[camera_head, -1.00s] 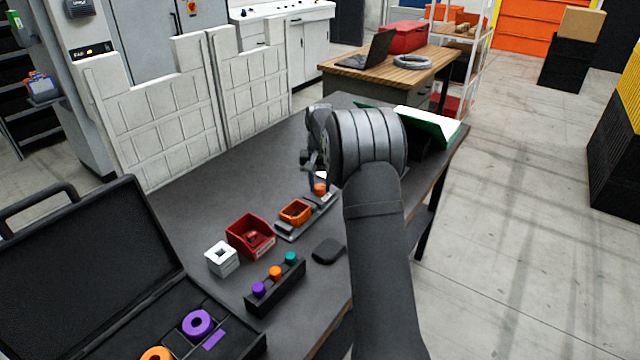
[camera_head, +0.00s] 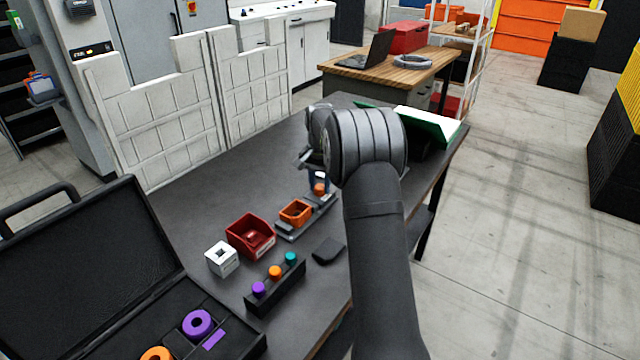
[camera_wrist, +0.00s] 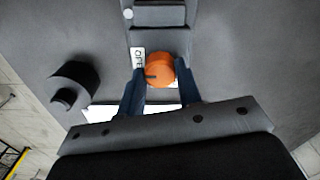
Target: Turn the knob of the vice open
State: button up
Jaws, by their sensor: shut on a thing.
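The orange knob (camera_wrist: 160,70) of the vice sits between my fingertips in the wrist view, with a short dark mark on its left part. It also shows in the head view (camera_head: 320,189). My gripper (camera_wrist: 161,82) is shut on the knob, one blue finger on each side. The grey vice (camera_wrist: 158,16) runs away from the knob, and its base also shows in the head view (camera_head: 287,238). A white label (camera_wrist: 138,62) with dark lettering lies left of the knob. My wrist hides part of the gripper in the head view.
Close by are a red bin (camera_head: 250,236), a white block (camera_head: 222,259), a rack (camera_head: 276,292) with coloured pegs and a dark flat object (camera_head: 328,251).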

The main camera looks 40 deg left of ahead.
aim_at(320, 186)
jog(key=shift+r, duration=0.1)
jog(key=o, duration=1)
jog(key=shift+c, duration=0.2)
notch_tip(320, 186, up, 17)
jog(key=shift+r, duration=0.2)
notch_tip(320, 186, down, 18)
jog(key=shift+r, duration=0.2)
dwell(0.5)
